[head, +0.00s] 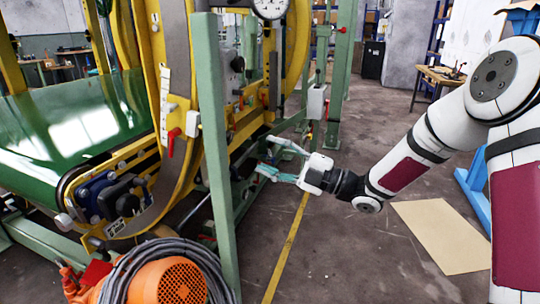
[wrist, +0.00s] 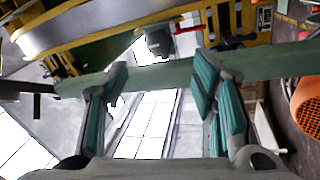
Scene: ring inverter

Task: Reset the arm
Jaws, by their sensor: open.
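My gripper (head: 270,157) is in the middle of the head view, at the end of my white arm, which reaches in from the right. Its two teal-padded fingers point left towards the ring inverter's green post (head: 216,150) and yellow frame. The fingers are spread, and I see nothing held between them. In the wrist view my gripper (wrist: 160,78) also shows open, with a green beam (wrist: 270,64) across the view beyond the fingertips. I cannot tell whether a fingertip touches the machine.
The ring inverter's yellow ring (head: 180,60) and green conveyor belt (head: 70,125) fill the left. An orange motor (head: 170,283) with coiled cable sits at the front. A red-handled lever (head: 172,140) is on the frame. Floor is open around a beige mat (head: 443,235) at right.

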